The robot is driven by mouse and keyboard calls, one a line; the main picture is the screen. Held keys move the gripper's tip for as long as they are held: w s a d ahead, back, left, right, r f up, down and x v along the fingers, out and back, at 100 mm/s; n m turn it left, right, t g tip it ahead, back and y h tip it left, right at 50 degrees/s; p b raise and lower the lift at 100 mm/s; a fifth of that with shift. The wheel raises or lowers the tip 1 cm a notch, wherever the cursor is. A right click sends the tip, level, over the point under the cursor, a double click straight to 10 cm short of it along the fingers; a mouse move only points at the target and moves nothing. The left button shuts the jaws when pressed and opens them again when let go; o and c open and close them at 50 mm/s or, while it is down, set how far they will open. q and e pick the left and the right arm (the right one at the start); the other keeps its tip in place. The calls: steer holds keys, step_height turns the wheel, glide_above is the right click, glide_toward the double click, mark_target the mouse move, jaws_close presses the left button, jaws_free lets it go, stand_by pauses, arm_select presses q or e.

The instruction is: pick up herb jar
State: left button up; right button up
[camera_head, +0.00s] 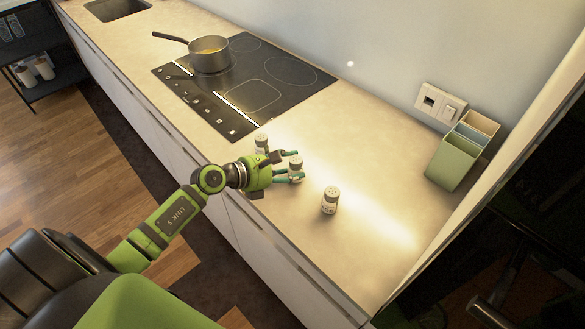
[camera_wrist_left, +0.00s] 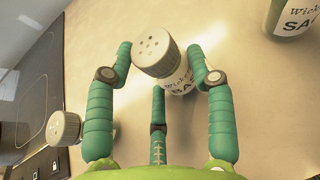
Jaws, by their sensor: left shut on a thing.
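Three herb jars with pale perforated caps stand on the counter in the head view. My left gripper (camera_head: 288,166) is shut on the middle herb jar (camera_head: 296,162), its teal fingers around it. In the left wrist view this jar (camera_wrist_left: 155,50) sits between the fingers, its label partly reading "Wicked" and "BAS"; part of its body is hidden. Another herb jar (camera_head: 261,140) stands beside the gripper near the hob. The third herb jar (camera_head: 330,201) stands apart to the right. I cannot tell whether the held jar touches the counter. My right gripper is out of view.
The counter (camera_head: 385,180) is clear to the right of the jars. A black hob (camera_head: 290,70) with a grey pot (camera_head: 209,58) lies behind. A green divided holder (camera_head: 455,160) stands near the wall under a socket (camera_head: 440,103).

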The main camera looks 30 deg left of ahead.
mark_target(291, 162)
arm_select(q)
steer(key=shift+r, duration=0.1)
steer(key=shift+r, duration=0.3)
steer(key=r, duration=0.3)
steer(key=shift+d+r, duration=0.35)
steer(key=shift+d, duration=0.05)
steer(key=s+d+r, duration=0.2)
steer(key=d+r, duration=0.4)
steer(key=d, duration=0.4)
steer(key=shift+s+d+r+b, duration=0.25)
steer(key=shift+d+b, duration=0.1)
steer(key=shift+o, duration=0.7)
